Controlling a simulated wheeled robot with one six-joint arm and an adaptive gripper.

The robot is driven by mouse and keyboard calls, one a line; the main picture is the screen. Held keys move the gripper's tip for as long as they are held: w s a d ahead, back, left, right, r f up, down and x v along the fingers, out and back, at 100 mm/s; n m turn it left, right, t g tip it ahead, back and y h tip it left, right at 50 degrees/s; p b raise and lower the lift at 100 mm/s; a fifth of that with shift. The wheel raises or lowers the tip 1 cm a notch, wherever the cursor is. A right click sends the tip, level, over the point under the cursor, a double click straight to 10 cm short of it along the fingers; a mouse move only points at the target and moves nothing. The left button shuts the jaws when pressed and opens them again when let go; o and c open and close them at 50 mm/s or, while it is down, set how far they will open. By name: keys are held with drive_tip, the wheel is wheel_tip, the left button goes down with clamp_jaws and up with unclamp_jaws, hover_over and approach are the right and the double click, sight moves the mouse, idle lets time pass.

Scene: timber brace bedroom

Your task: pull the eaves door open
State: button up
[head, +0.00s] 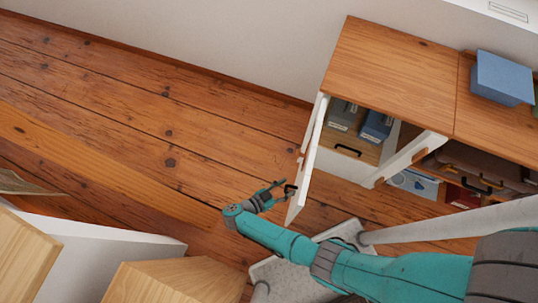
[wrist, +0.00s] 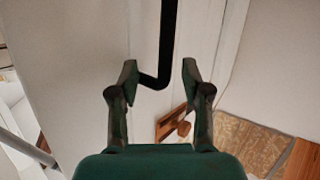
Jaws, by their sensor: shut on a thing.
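The eaves door (head: 309,165) is a white panel at the left end of a low wooden-topped cabinet. In the head view it stands swung out from the front, seen nearly edge-on. Its black bar handle (head: 290,189) is on its left face near the free edge. My gripper (head: 281,188) is at this handle, shut on it. In the wrist view the dark handle (wrist: 168,40) runs down between the two fingers of my gripper (wrist: 160,73), in front of the pale door face (wrist: 80,60). The exact finger contact is hard to make out.
The cabinet (head: 390,62) holds grey and blue boxes (head: 376,126). A second white door (head: 412,157) stands open to the right. A blue box (head: 502,78) is on top. Pale wooden furniture (head: 175,283) fills the lower left. Plank floor (head: 170,130) left of the door is clear.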

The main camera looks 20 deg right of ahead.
drive_tip(key=w+a, duration=0.4)
drive_tip(key=shift+a, duration=0.4)
idle(0.4)
